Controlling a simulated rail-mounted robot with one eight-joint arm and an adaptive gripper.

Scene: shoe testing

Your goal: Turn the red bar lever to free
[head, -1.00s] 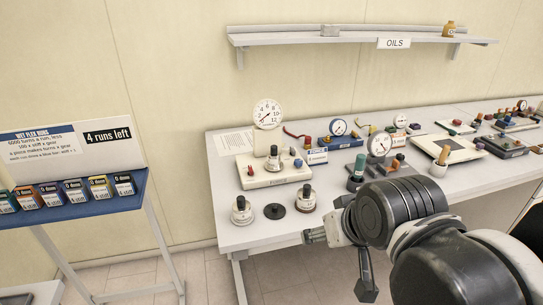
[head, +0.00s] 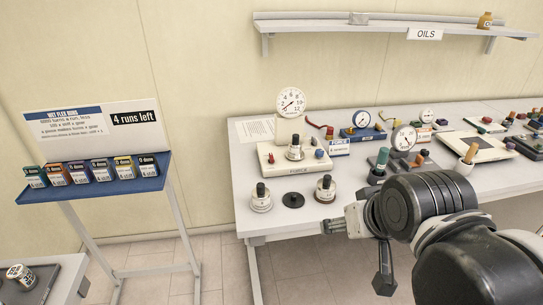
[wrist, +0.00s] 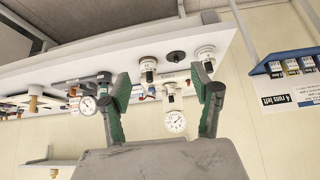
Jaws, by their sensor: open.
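A small red piece (head: 270,157) stands at the left of the cream FORCE device (head: 280,168), which has a round dial (head: 291,102); I cannot tell whether this is the red bar lever, or how it is set. Another red upright piece (head: 329,132) stands beside the blue-based gauge. My gripper (head: 328,227) is in front of the table's near edge, apart from both. In the wrist view my gripper (wrist: 163,78) is open and empty, its green-padded fingers wide apart.
Two dark-knobbed weights (head: 261,198) and a black disc (head: 293,200) lie near the table's front edge (head: 250,230). Several gauges crowd the right. A blue rack (head: 110,190) with several small boxes stands left, with floor room between. The oils shelf (head: 380,28) hangs above.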

